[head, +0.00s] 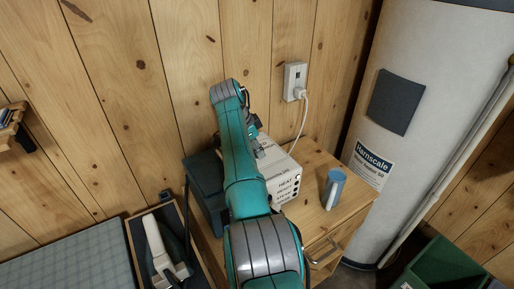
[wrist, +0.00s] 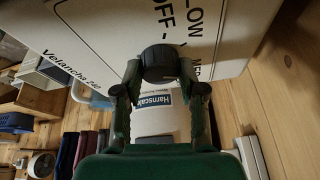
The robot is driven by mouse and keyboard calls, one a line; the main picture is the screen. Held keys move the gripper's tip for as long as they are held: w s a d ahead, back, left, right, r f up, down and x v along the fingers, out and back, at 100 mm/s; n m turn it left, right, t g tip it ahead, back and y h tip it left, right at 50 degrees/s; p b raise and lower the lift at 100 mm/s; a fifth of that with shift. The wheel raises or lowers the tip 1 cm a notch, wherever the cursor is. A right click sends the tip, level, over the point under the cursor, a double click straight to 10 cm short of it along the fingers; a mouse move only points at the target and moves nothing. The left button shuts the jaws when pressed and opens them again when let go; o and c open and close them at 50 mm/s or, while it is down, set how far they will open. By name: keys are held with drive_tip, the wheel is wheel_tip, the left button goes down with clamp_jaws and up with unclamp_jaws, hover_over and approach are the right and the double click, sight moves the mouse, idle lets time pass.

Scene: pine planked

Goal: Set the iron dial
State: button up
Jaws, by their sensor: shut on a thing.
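A white box-shaped unit (head: 285,187) stands on the wooden cabinet, with "HEAT", "READY" and "STEAM" printed on one side. In the wrist view its white face (wrist: 100,25) carries a round black dial (wrist: 160,62), with "LOW" and "OFF" printed around it and other lettering partly cut off. My gripper (wrist: 163,85) is shut on the dial, one finger on each side. In the head view my arm hides the dial and most of my gripper. Which mark the dial points to cannot be told.
A blue cup (head: 334,187) stands on the cabinet top (head: 318,220) right of the unit. A dark blue box (head: 205,178) is on its left. A white cord runs to the wall outlet (head: 295,80). A tall white tank (head: 415,120) stands at right, a green bin (head: 445,268) below it.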

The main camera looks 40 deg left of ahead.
idle(0.3)
drive_tip(key=o, duration=1.1)
drive_tip(key=shift+o, duration=0.2)
drive_tip(key=v, duration=1.2)
drive_tip(key=shift+s+f, duration=0.1)
